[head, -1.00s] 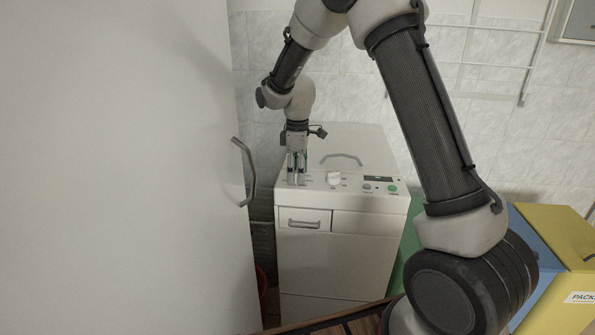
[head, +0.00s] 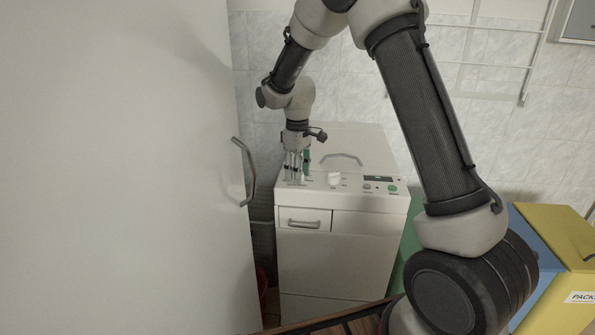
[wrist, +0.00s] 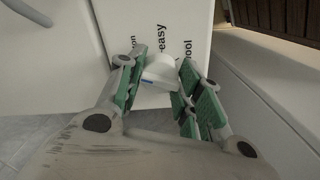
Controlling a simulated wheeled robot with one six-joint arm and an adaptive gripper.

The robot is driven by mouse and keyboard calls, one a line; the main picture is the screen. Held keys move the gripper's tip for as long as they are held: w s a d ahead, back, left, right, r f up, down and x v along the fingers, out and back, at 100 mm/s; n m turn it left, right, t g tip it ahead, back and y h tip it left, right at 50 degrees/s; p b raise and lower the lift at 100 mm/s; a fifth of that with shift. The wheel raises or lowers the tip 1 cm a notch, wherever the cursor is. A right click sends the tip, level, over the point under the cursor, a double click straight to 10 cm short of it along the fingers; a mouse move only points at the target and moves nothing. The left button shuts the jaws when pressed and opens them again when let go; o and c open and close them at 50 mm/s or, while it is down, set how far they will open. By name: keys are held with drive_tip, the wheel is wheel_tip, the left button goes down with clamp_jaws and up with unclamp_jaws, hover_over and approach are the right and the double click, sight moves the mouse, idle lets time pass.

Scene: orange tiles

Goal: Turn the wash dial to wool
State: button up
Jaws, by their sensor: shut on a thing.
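The white washing machine (head: 362,203) has a control panel along its top front edge. My gripper (head: 296,178) points down at the left end of this panel. In the wrist view my gripper (wrist: 163,78) has its green-padded fingers on both sides of the white wash dial (wrist: 160,66), shut on it. A blue mark shows on the dial's lower left edge in that view. Printed labels ending in "-easy" (wrist: 160,42) and "ool" (wrist: 187,48) are partly visible beside the dial.
A second white knob (head: 334,178), a dark display and a green button (head: 392,188) sit to the right on the panel. A drawer with a handle (head: 304,224) is below. A large pale door (head: 120,170) stands close on the left. Blue and yellow boxes (head: 560,245) stand at right.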

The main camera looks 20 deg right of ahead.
drive_tip(key=m, duration=1.2)
drive_tip(key=shift+m, duration=0.4)
drive_tip(key=m, duration=1.2)
drive_tip(key=shift+m, duration=0.4)
drive_tip(key=o, duration=1)
drive_tip(key=shift+o, duration=0.2)
drive_tip(key=shift+r, duration=0.1)
